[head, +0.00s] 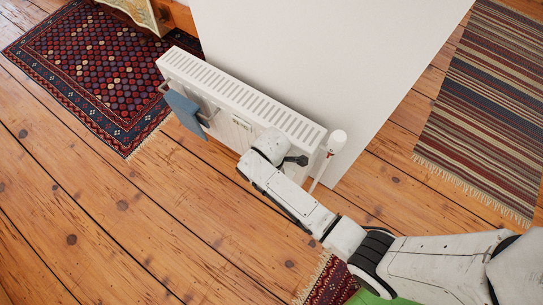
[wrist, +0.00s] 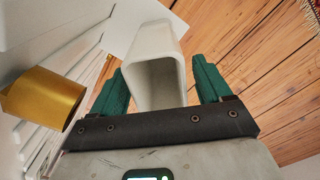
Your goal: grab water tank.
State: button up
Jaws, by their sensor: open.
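In the wrist view, a pale grey-white hollow container with an open end, which looks like the water tank (wrist: 150,85), stands between my gripper's two green fingers. My gripper (wrist: 160,78) is open. The left finger is close to the tank's side, and I cannot tell if it touches. A narrow gap shows between the tank and the right finger. In the head view my arm reaches to the front of the white radiator (head: 243,105). The fingers are hidden there, and I cannot make out the tank clearly.
A gold cylinder (wrist: 43,98) sits left of the fingers in the wrist view. A blue cloth (head: 186,112) hangs on the radiator. A white valve (head: 336,141) stands at its right end. A white wall block (head: 320,60) is behind. Open plank floor (head: 110,220) lies left.

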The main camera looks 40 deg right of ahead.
notch_tip(320, 180, down, 2)
jog(key=c, duration=1.2)
jog(key=shift+c, duration=0.4)
jog(key=shift+r, duration=0.1)
